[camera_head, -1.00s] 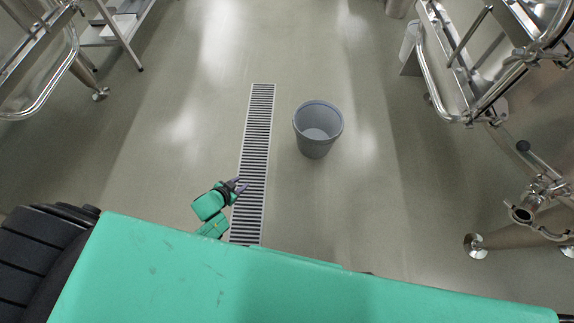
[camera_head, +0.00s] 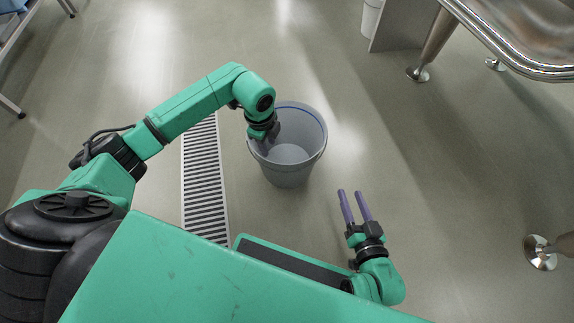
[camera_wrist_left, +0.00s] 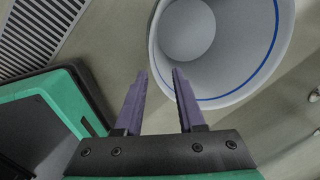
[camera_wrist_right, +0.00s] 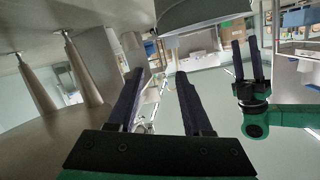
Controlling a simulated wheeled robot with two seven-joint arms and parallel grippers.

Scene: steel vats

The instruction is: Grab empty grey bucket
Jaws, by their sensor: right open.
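The grey bucket (camera_head: 288,170), with a blue line inside its rim, stands upright and looks empty on the floor ahead. My left gripper (camera_head: 264,146) is at its left rim, pointing down, its fingertips partly hidden in the head view. In the left wrist view the left gripper (camera_wrist_left: 159,73) is open; one finger overlaps the bucket (camera_wrist_left: 225,90) and the other is outside its rim. I cannot tell whether they touch. My right gripper (camera_head: 355,191) is open and empty, right of and nearer than the bucket. The bucket (camera_wrist_right: 205,14) also shows in the right wrist view.
A floor drain grate (camera_head: 204,180) runs left of the bucket. A steel vat (camera_head: 530,40) on legs stands at the upper right, and a metal foot (camera_head: 541,252) is at the right edge. The floor around the bucket is mostly clear.

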